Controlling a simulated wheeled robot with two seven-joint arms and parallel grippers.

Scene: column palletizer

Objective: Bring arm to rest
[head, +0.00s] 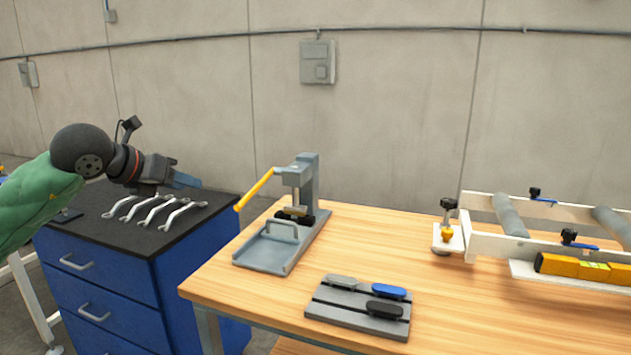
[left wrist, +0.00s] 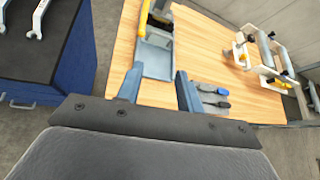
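My left arm comes in from the left in the head view, with a green sleeve and a dark wrist. My left gripper (head: 187,180) is above the dark top of the blue drawer cabinet (head: 120,258), over the far side of several wrenches (head: 160,213), and points right. In the left wrist view the two blue-grey fingers of the left gripper (left wrist: 157,88) stand apart with nothing held between them. The bench and press show beyond them. My right gripper is in neither view.
A wooden bench (head: 340,240) carries a grey press (head: 305,185) with a yellow lever, a grey slotted plate (head: 345,313) with oval pieces, and a white roller frame (head: 490,243) with a yellow level (head: 575,267). A concrete wall stands behind.

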